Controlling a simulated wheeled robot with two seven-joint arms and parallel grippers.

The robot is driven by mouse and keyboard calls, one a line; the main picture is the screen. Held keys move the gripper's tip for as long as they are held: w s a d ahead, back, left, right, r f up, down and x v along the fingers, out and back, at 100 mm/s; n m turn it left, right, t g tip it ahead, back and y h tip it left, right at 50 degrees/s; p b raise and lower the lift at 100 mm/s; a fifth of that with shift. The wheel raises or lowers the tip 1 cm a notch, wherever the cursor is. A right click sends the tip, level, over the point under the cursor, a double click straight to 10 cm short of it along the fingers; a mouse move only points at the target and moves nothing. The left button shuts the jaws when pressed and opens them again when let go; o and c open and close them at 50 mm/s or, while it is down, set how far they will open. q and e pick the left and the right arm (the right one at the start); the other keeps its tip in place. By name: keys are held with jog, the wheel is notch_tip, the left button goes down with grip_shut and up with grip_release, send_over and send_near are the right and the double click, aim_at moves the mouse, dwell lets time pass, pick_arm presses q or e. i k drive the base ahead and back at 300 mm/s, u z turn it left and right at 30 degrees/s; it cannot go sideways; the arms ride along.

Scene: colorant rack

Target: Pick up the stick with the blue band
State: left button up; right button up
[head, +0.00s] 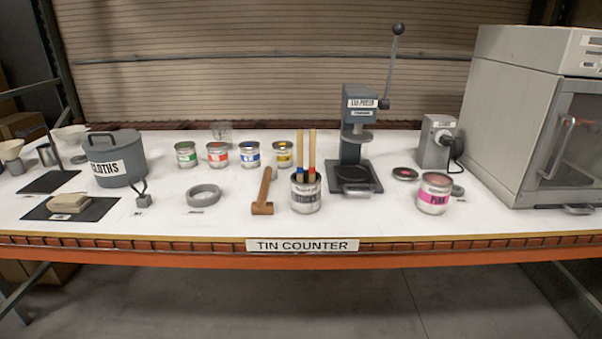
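The stick with the blue band (300,152) is a thin wooden stick standing upright in an open metal can (306,198) near the front middle of the counter. Its blue band sits low, close to the can's rim, and its lower end is hidden inside the can. A second wooden stick with a red band (312,150) stands close at its right in the same can. The can has a dark label that I cannot read fully. Neither of my grippers shows in the head view.
A lever press (357,130) stands behind right, and a pink-labelled tin (434,194) is farther right. Several colour-labelled tins (219,155) stand behind left. The white counter (235,222) is clear in front.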

aim_at(300, 133)
jog(key=k, duration=0.65)
jog(key=z, duration=0.8)
jog(key=i, duration=1.1)
jog(key=u, duration=0.3)
